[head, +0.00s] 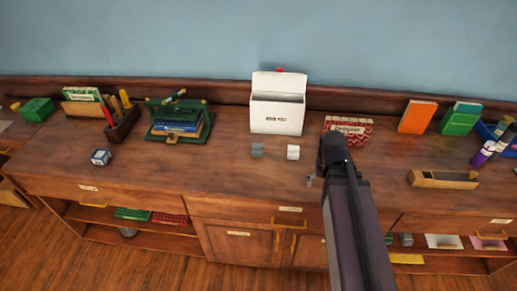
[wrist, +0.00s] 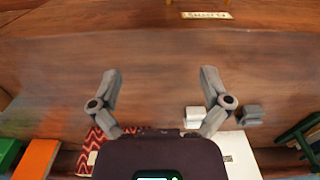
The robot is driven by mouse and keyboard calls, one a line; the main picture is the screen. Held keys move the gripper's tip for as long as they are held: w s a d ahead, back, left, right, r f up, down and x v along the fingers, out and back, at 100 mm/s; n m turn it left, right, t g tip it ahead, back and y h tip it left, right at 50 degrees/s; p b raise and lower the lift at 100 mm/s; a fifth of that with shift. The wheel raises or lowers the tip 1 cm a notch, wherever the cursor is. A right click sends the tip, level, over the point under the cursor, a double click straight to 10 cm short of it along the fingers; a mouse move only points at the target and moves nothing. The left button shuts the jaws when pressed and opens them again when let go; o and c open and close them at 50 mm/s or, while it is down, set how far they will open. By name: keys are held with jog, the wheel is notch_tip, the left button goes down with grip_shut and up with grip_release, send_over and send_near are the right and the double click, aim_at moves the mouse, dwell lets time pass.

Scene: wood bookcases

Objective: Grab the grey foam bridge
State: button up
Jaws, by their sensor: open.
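The grey foam bridge (head: 257,150) is a small grey block on the wooden top, in front of the white box. In the wrist view the grey foam bridge (wrist: 253,114) lies just outside the right finger, not between the fingers. My gripper (head: 312,181) is to the right of it in the head view, mostly hidden by my arm. In the wrist view my gripper (wrist: 161,72) has its fingers wide apart with only bare wood between the tips.
A small white block (head: 293,152) stands right of the grey one; the white box (head: 277,118) stands behind both. A red patterned box (head: 358,130) is beyond my arm. A green stand (head: 178,122) with books is to the left. The wood left of the grey block is clear.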

jog(key=w+a+r+p, duration=0.3)
jog(key=w+a, duration=0.6)
jog(key=w, duration=0.5)
notch_tip(320, 180, up, 3)
jog(key=p, duration=0.3)
send_over(258, 145)
jog(key=shift+f, duration=0.1)
jog(key=shift+f, duration=0.1)
notch_tip(258, 145, down, 8)
jog(key=b, duration=0.9)
jog(key=shift+f, duration=0.25)
jog(key=shift+a+f+b, duration=0.1)
jog(key=shift+f+b, duration=2.5)
jog(key=shift+c, duration=0.2)
jog(key=c, duration=0.7)
